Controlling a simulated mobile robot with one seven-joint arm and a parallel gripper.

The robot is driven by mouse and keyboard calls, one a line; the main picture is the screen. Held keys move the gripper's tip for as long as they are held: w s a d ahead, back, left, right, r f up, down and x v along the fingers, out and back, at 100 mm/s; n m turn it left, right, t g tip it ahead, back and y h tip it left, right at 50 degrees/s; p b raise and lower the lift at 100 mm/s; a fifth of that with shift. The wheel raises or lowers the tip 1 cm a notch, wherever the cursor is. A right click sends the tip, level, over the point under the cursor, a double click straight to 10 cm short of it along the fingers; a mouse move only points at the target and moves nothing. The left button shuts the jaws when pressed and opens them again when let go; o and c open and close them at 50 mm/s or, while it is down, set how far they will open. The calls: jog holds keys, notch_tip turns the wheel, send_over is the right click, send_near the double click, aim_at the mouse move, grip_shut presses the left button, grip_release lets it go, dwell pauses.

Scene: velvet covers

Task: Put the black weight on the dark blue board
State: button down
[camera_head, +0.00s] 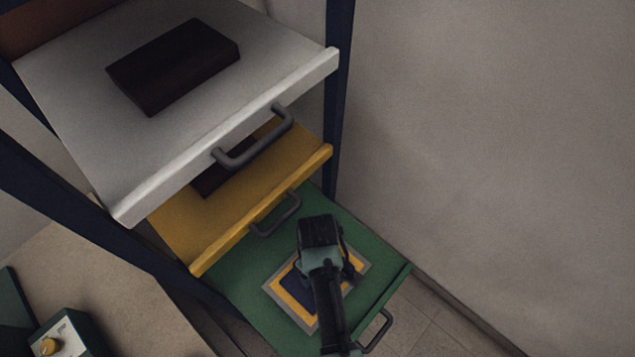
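A flat panel with a grey edge, an orange-yellow band and a dark blue middle (296,286) lies on the green pull-out shelf (262,310); the dark blue part looks like the dark blue board. My gripper (322,242) is over this panel and, with my arm, covers much of its right side. Its fingertips are hidden, so I cannot tell whether it is open or shut, or whether it touches the panel. I cannot make out the black weight; it may be hidden by my gripper or blend with its dark parts.
Above are a yellow shelf (240,222) with a partly hidden dark block (216,178) and a white shelf (75,95) with a dark brown block (175,65). Their handles jut forward. A dark green box with a yellow knob (48,346) is at lower left. Bare wall stands right.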

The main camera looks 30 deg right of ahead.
jog(key=shift+w+d+f, duration=0.1)
jog(key=shift+w+f, duration=0.05)
jog(key=shift+f, duration=0.15)
jog(key=shift+f, duration=0.15)
grip_release()
notch_tip(320, 180, up, 12)
jog(key=shift+r, duration=0.1)
dwell(0.4)
jog(key=shift+s, duration=0.2)
dwell(0.3)
